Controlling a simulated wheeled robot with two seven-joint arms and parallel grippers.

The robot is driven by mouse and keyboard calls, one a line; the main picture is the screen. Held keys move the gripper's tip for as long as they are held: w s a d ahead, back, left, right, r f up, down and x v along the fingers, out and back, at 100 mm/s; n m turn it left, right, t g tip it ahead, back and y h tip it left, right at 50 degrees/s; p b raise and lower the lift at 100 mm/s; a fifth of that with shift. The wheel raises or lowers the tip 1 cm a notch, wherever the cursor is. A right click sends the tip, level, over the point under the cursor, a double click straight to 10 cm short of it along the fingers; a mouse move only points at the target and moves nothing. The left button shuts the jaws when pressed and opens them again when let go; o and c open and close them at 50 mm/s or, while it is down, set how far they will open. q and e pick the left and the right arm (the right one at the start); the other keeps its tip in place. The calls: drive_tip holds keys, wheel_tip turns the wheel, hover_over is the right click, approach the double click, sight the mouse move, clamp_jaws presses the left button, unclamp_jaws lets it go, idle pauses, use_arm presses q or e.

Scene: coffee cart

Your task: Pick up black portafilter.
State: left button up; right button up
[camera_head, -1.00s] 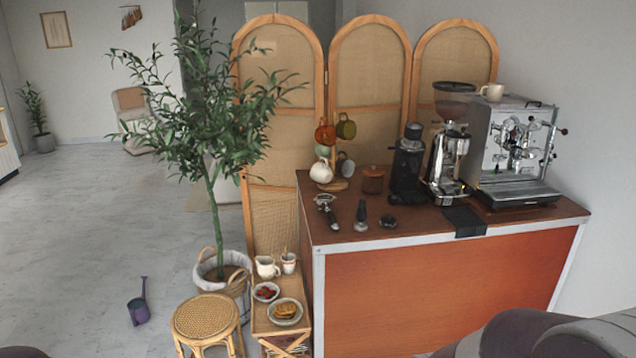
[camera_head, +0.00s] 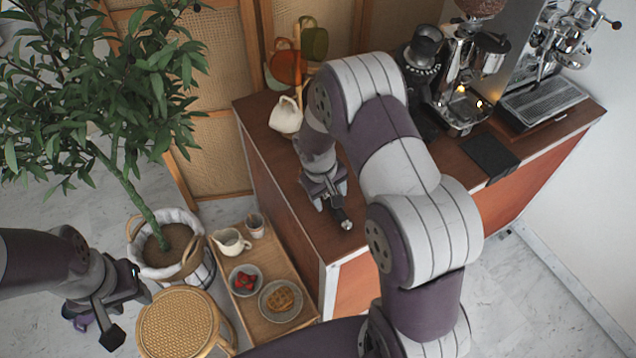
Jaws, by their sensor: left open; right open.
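My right gripper (camera_head: 328,194) is open, low over the left end of the brown counter and pointing down. The portafilter is mostly hidden under it. What looks like its handle end (camera_head: 346,223), dark with a silver tip, sticks out just below the fingers. I cannot tell whether the fingers touch it. My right arm hides the counter to the right of the gripper. My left gripper (camera_head: 104,318) is open and empty at the lower left, beside the rattan stool, away from the counter.
The counter (camera_head: 275,185) also holds a white cup (camera_head: 286,116) on a mug stand, a grinder (camera_head: 465,95), an espresso machine (camera_head: 540,100) and a black mat (camera_head: 490,156). A low wooden shelf (camera_head: 243,308), a rattan stool (camera_head: 180,320) and a potted tree (camera_head: 165,250) stand left.

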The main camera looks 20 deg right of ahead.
drive_tip(key=f, duration=0.1)
drive_tip(key=s+d+f+p, duration=0.1)
drive_tip(key=f, duration=0.2)
drive_tip(key=shift+s+d+f+p, duration=0.15)
drive_tip(key=shift+s+d+p, duration=0.1)
drive_tip(key=shift+s+p, duration=0.1)
drive_tip(key=shift+w+f, duration=0.35)
drive_tip(key=shift+w, duration=0.1)
drive_tip(key=shift+c, duration=0.5)
drive_tip(key=shift+s+r, duration=0.1)
drive_tip(key=shift+s, duration=0.1)
clamp_jaws()
drive_tip(key=shift+r, duration=0.1)
use_arm(q)
drive_tip(key=shift+s+d+r, duration=0.15)
drive_tip(key=shift+s+r, duration=0.6)
drive_tip(key=shift+r, duration=0.35)
drive_tip(key=shift+w, duration=0.1)
use_arm(e)
drive_tip(key=shift+w, duration=0.15)
